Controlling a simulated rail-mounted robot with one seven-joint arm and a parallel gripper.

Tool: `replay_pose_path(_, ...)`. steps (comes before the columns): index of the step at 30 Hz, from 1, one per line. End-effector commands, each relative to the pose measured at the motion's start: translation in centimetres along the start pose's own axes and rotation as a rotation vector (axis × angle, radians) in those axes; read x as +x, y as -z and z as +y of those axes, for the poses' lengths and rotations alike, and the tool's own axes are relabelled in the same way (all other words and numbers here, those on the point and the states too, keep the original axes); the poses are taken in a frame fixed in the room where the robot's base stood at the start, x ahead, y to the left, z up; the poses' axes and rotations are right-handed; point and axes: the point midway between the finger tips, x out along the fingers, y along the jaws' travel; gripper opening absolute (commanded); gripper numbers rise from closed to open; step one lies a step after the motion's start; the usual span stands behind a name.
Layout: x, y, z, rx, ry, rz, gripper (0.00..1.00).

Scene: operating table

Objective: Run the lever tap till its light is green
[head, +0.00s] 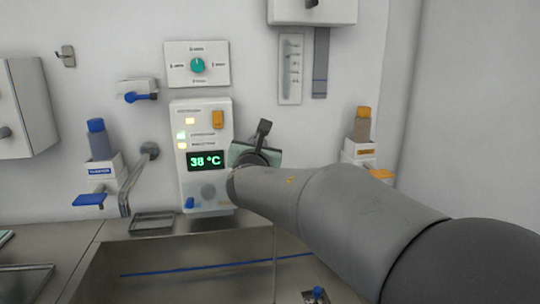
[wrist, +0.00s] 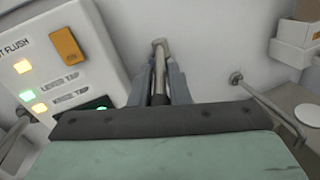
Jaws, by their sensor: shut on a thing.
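The control panel (head: 207,180) hangs on the wall above the sink, with a display reading 38 °C. In the wrist view, the lever tap light (wrist: 27,95) beside its label glows green. The flush light (wrist: 22,66) and the knee tap light (wrist: 40,108) glow amber. My gripper (wrist: 161,75) is just right of the panel, its fingers closed around a slim metal lever (wrist: 159,60) that runs up toward the wall. In the head view, my arm hides the lever's lower part and mounting.
The steel sink (head: 180,265) lies below. A bent spout (head: 135,180) stands left of the panel; a blue-topped dispenser (head: 99,142) is farther left. An orange-topped dispenser (head: 362,125) is right of my gripper. A dial plate (head: 183,66) hangs above the panel.

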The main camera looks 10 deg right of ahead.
Motion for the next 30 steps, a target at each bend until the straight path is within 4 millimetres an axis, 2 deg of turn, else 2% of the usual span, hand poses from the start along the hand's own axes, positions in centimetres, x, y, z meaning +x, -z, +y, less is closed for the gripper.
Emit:
replay_pose_path(8,0.0,-0.1,-0.1,-0.001,0.0,0.0,0.0)
replay_pose_path(9,0.0,-0.1,-0.1,0.0,0.0,0.0,0.21)
replay_pose_path(10,0.0,-0.1,-0.1,0.0,0.0,0.0,0.3)
replay_pose_path(11,0.0,-0.1,-0.1,0.0,0.0,0.001,0.33)
replay_pose_path(19,-0.1,0.0,-0.1,0.0,0.0,0.001,0.33)
replay_pose_path(22,-0.7,-0.1,0.0,0.001,-0.001,0.0,0.33)
replay_pose_path(26,-2.8,-0.1,-0.1,0.001,-0.002,-0.001,0.33)
replay_pose_path(30,-5.9,-0.1,0.0,0.002,-0.003,0.0,0.33)
